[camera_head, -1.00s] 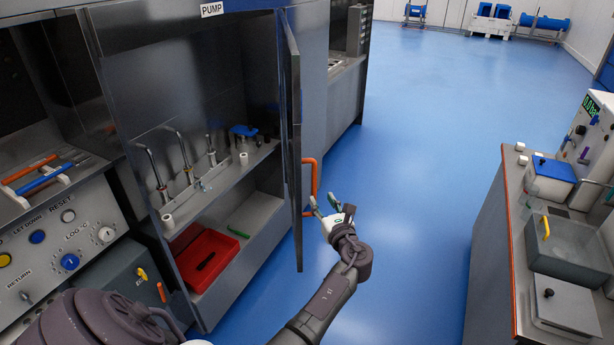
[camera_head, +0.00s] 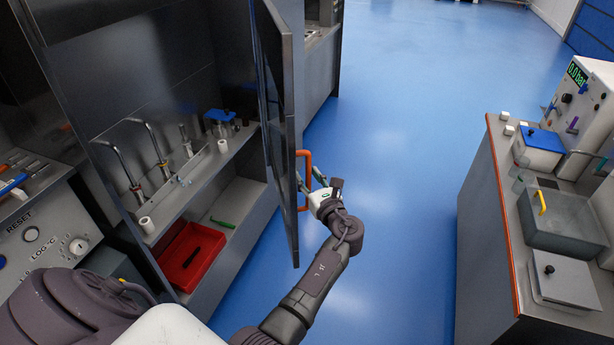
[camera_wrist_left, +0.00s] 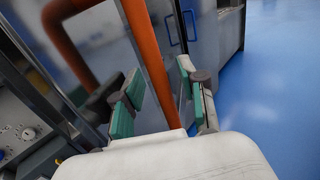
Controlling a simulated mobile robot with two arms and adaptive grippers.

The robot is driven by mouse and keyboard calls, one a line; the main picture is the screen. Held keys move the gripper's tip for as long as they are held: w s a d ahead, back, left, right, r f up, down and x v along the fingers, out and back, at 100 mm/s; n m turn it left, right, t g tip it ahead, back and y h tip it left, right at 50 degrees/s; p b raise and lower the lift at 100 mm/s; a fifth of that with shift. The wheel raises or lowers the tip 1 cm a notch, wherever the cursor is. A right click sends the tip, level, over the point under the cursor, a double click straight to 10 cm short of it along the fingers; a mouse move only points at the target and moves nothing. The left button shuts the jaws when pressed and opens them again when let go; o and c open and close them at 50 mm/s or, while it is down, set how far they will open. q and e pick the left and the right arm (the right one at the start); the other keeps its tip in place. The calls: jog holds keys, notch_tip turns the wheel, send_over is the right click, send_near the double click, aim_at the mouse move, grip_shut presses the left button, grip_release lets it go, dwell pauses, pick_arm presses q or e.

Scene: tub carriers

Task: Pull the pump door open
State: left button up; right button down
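The pump door (camera_head: 279,130) is a dark panel standing open, seen nearly edge-on in the head view, at the right side of the cabinet. Its orange bar handle (camera_head: 308,160) is on the face turned away from the cabinet. My left gripper (camera_head: 310,186) is at the lower part of the handle. In the left wrist view the handle (camera_wrist_left: 150,62) passes between the two green-padded fingers (camera_wrist_left: 158,95). The fingers are apart, with gaps visible beside the bar. My right gripper is not in view.
The open cabinet holds a shelf (camera_head: 205,168) with bent pipes and a red tray (camera_head: 192,257) below. A grey bench (camera_head: 480,225) with boxes and a gauge unit (camera_head: 583,110) stands at right. The blue floor (camera_head: 400,130) between is clear.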

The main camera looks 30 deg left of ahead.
pick_arm(q)
jog(key=c, duration=0.4)
jog(key=shift+a, duration=0.1)
grip_shut()
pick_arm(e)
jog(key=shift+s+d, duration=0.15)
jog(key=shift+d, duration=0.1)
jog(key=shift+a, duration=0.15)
